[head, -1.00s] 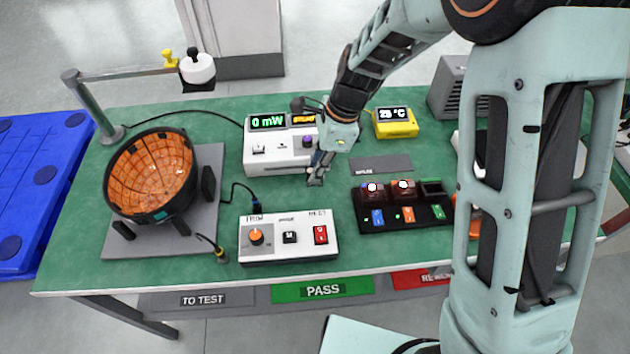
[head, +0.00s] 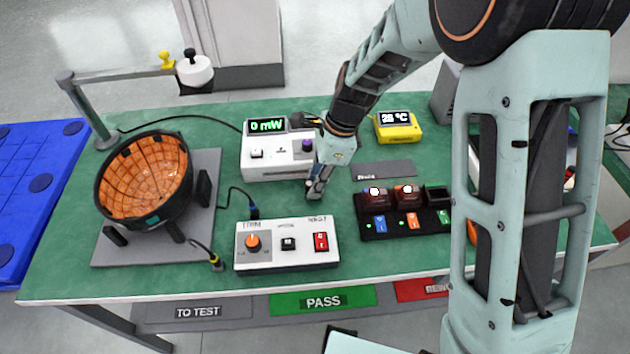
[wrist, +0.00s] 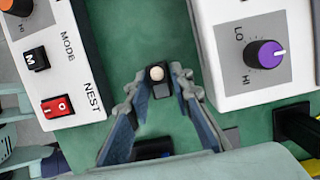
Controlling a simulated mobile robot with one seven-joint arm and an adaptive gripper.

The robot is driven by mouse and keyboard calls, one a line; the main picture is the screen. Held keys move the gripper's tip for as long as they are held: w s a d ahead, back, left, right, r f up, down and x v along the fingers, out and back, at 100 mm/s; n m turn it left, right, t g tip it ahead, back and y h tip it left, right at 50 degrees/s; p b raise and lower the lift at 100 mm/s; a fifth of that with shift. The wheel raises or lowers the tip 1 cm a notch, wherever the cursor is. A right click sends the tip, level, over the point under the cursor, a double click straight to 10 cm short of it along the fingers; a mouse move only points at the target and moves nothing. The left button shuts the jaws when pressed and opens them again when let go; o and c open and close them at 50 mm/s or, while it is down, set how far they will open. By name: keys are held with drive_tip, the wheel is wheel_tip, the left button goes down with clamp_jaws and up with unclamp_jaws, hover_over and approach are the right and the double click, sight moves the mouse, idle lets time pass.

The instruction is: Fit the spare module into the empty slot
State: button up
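In the wrist view a small dark module with a white dome (wrist: 158,77) sits between the fingertips of my gripper (wrist: 161,82), which look closed on its sides. In the head view my gripper (head: 315,189) points down over the green table between the meter box and the rack; the module is not clearly visible there. The black rack (head: 388,233) is right of my gripper. Two brown modules with lit white domes (head: 375,200) (head: 408,197) fill its left and middle slots. The right slot (head: 437,195), above a green label, is empty.
The white meter box (head: 270,165) stands just behind my gripper; the control box (head: 287,252) is in front. A dark mat (head: 384,168) lies behind the rack, with a yellow thermometer (head: 398,127) beyond. An orange-lined bowl (head: 145,178) is left. Bare tabletop lies between gripper and rack.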

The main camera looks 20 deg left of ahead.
drive_tip(key=shift+o, duration=1.2)
